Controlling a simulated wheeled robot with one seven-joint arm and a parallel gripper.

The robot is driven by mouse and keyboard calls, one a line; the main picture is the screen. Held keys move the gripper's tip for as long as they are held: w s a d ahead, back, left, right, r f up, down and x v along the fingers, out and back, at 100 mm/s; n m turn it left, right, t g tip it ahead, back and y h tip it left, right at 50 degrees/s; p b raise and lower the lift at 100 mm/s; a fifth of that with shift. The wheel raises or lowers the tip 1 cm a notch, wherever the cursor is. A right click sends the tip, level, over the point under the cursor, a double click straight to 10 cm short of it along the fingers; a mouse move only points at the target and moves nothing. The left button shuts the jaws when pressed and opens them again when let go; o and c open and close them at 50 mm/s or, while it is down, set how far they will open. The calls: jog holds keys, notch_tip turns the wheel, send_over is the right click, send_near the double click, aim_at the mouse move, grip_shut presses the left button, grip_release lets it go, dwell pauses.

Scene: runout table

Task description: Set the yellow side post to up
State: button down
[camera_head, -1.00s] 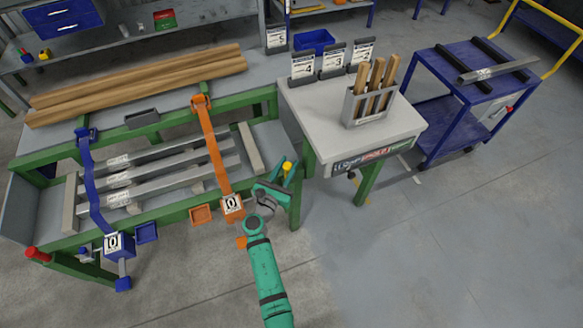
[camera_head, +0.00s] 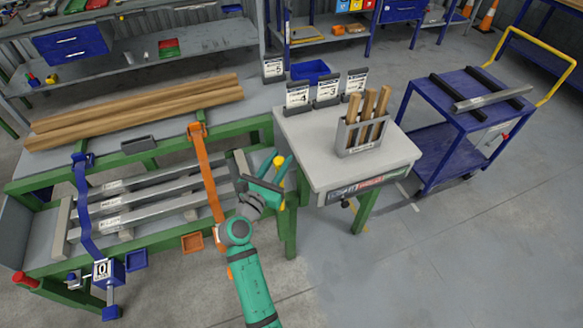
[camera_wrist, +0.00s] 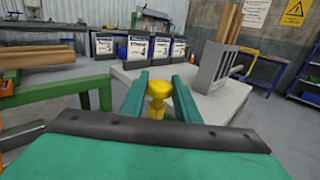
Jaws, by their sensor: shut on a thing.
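The yellow side post (camera_head: 279,161) stands at the right end of the green-framed runout table (camera_head: 262,128). Its rounded yellow head also shows in the wrist view (camera_wrist: 158,89), upright between two teal fingers. My gripper (camera_head: 284,166) is shut on the post, with the fingers on either side of its head; it also shows in the wrist view (camera_wrist: 158,82). A yellow length shows below the fingers in the head view. The post's lower mount is hidden by my gripper and arm.
An orange strap (camera_head: 207,170) and a blue strap (camera_head: 82,200) cross metal bars left of my gripper. A pale side table (camera_head: 300,128) with a holder of wooden rods (camera_head: 352,150) stands close on the right. Open floor lies at the front right.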

jog(key=shift+r, duration=0.2)
jog(key=c, duration=1.4)
grip_release()
jog(key=shift+o, duration=0.2)
jog(key=shift+f, duration=0.1)
jog(key=v, duration=1)
jog(key=shift+s+a, duration=0.2)
jog(key=shift+s, duration=0.15)
jog(key=shift+w, duration=0.15)
